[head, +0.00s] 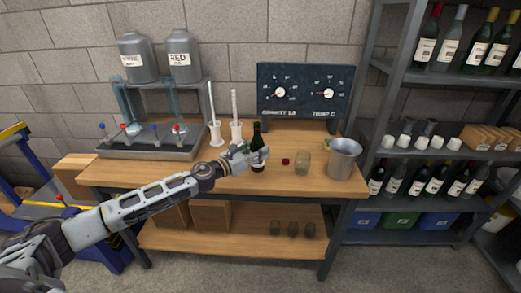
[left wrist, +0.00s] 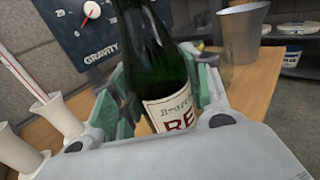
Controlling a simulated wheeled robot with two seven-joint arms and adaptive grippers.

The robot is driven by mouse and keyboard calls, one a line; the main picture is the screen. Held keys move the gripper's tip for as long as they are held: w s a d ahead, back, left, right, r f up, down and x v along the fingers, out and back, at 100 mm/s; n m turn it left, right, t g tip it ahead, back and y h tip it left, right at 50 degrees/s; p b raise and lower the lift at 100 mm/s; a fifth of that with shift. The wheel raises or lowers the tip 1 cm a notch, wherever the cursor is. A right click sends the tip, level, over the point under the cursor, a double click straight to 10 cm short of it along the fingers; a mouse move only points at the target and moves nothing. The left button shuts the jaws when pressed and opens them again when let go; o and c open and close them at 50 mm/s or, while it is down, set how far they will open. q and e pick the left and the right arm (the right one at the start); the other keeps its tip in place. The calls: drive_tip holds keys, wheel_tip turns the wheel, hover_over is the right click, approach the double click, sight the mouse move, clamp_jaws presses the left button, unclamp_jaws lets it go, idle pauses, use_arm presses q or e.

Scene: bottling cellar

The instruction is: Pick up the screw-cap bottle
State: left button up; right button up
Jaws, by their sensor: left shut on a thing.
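A dark green bottle (head: 257,137) is at the middle of the workbench, near its front edge. In the left wrist view the bottle (left wrist: 150,60) leans in the picture and has a white label with red letters; its top is cut off there. My left gripper (head: 250,156) is shut on the bottle, with a finger on each side of its body. I cannot tell whether its base touches the bench, and its closure is too small to make out. My right gripper is in neither view.
On the wooden bench (head: 110,177), a small dark red thing (head: 285,161), a glass jar (head: 302,162) and a metal bucket (head: 343,158) stand right of the bottle. White cylinders (head: 236,130) and a bottling stand (head: 150,146) are left. A gauge board (head: 305,92) stands behind.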

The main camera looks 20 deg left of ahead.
use_arm(q)
drive_tip(key=shift+s+a, duration=0.35)
drive_tip(key=shift+s, duration=0.15)
drive_tip(key=shift+s+a, duration=0.25)
drive_tip(key=shift+s, duration=0.25)
drive_tip(key=b+v, duration=0.2)
drive_tip(key=v, duration=0.5)
drive_tip(key=shift+b, duration=0.35)
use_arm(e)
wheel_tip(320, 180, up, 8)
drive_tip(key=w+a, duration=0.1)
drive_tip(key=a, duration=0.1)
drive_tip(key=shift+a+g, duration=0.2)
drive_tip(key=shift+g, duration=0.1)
use_arm(q)
drive_tip(key=shift+s+a, duration=0.15)
drive_tip(key=shift+s, duration=0.3)
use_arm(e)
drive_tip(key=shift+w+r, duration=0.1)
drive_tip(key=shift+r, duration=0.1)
use_arm(q)
drive_tip(key=shift+s+a, duration=0.25)
drive_tip(key=shift+s, duration=0.15)
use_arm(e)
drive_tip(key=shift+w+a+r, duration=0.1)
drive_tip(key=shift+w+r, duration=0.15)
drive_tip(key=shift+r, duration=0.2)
